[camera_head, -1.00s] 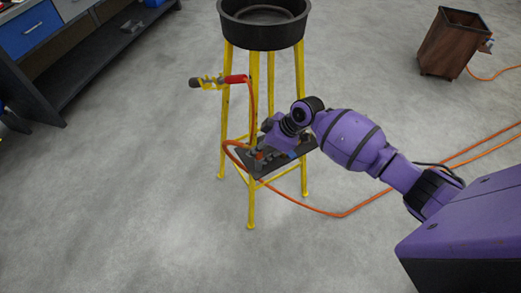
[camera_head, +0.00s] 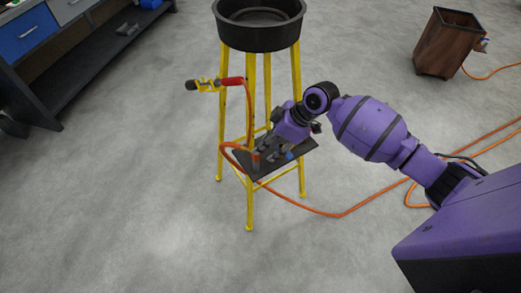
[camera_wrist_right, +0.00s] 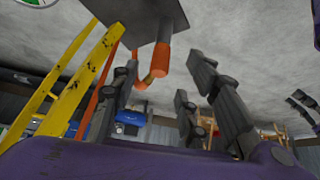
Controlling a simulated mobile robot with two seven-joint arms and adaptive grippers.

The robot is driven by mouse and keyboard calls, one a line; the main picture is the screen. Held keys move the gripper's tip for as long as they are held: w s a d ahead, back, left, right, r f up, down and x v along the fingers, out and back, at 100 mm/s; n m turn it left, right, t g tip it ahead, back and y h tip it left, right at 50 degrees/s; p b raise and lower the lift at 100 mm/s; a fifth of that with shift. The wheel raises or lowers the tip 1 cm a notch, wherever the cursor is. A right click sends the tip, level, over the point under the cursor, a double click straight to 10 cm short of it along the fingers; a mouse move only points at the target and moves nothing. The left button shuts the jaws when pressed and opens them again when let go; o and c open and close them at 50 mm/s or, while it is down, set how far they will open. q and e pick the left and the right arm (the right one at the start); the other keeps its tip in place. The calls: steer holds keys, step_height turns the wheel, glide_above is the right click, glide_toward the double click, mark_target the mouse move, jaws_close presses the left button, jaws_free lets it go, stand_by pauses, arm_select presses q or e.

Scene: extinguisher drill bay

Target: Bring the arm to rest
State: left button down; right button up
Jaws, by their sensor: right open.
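My right arm, purple with black bands, comes in from the right in the head view. Its gripper (camera_head: 273,153) points down and left at the small dark shelf (camera_head: 296,145) of a yellow stand. In the right wrist view the gripper (camera_wrist_right: 165,90) shows its grey fingers spread apart with nothing held between them. An orange hose end (camera_wrist_right: 160,62) hangs from the dark plate (camera_wrist_right: 135,22) there, beyond the fingers; I cannot tell whether anything touches. My left gripper is out of view.
The yellow stand (camera_head: 221,120) carries a black round pan (camera_head: 258,36) and a nozzle (camera_head: 205,86) with a red grip. An orange hose (camera_head: 315,211) crosses the floor. A brown bin (camera_head: 440,48) stands upper right, a workbench (camera_head: 50,55) upper left. The front floor is clear.

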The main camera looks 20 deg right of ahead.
steer(key=v, duration=0.6)
steer(key=w+m+t, duration=0.3)
steer(key=w+t, duration=0.1)
steer(key=w, duration=0.2)
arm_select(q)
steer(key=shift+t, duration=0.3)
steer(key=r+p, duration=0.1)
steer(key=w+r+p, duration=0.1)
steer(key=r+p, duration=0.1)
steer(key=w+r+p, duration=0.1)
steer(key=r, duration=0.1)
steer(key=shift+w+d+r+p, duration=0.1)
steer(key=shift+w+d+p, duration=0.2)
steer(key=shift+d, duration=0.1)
arm_select(e)
steer(key=s+a+f+m+h, duration=0.1)
steer(key=s+f+m, duration=0.2)
steer(key=s, duration=0.9)
steer(key=s+a+f+m+t+h, duration=0.1)
steer(key=s+f+m+h, duration=0.1)
steer(key=s+f, duration=0.5)
steer(key=s+a+f+m+h, duration=0.1)
steer(key=s+f+m, duration=0.3)
steer(key=s, duration=1.5)
steer(key=shift+s+f+t+h, duration=0.3)
steer(key=shift+f+h, duration=0.1)
steer(key=shift+f, duration=0.55)
